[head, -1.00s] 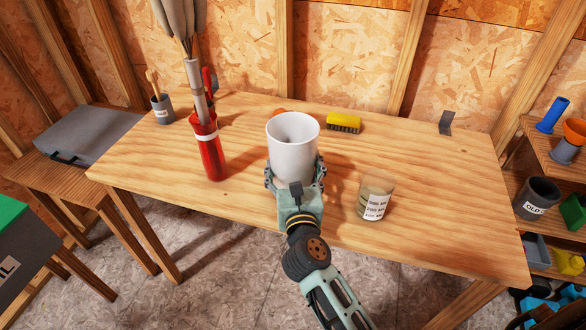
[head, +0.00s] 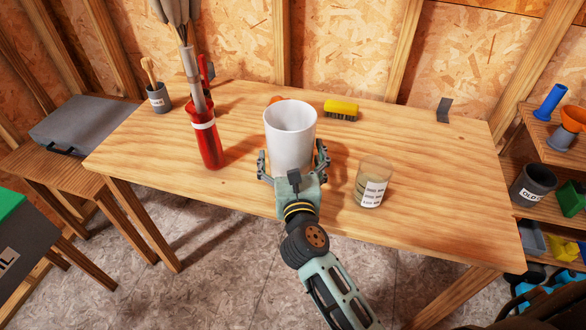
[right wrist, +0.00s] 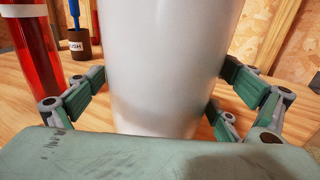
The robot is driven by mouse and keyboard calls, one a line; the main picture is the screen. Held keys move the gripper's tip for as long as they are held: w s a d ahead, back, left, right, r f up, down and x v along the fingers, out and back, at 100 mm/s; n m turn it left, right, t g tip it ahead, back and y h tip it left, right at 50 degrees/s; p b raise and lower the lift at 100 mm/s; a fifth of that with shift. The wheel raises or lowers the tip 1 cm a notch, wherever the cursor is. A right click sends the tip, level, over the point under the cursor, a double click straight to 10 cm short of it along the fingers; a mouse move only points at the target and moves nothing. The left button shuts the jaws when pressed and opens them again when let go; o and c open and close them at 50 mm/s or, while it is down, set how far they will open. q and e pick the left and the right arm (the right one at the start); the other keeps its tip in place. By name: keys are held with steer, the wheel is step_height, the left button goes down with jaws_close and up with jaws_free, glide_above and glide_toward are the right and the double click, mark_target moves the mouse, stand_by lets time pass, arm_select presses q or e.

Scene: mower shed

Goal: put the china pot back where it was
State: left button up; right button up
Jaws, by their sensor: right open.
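The white china pot (head: 290,135) stands upright on the wooden workbench (head: 420,160), near the middle. My right gripper (head: 293,165) is open around the pot's near side, with one finger on the left and one on the right. In the right wrist view the pot (right wrist: 170,65) fills the middle, and gaps show between it and the fingers of my gripper (right wrist: 165,100). The pot's base is partly hidden by the gripper in the head view. My left gripper is not in view.
A red holder (head: 207,140) with a furled umbrella stands left of the pot. A labelled glass jar (head: 373,184) stands close on the right. A yellow brush (head: 341,109) lies behind, and an orange thing (head: 277,99) is mostly hidden behind the pot.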

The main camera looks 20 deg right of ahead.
steer(key=b+v, duration=0.2)
steer(key=v, duration=0.9)
steer(key=shift+f, duration=0.15)
steer(key=shift+s, duration=0.4)
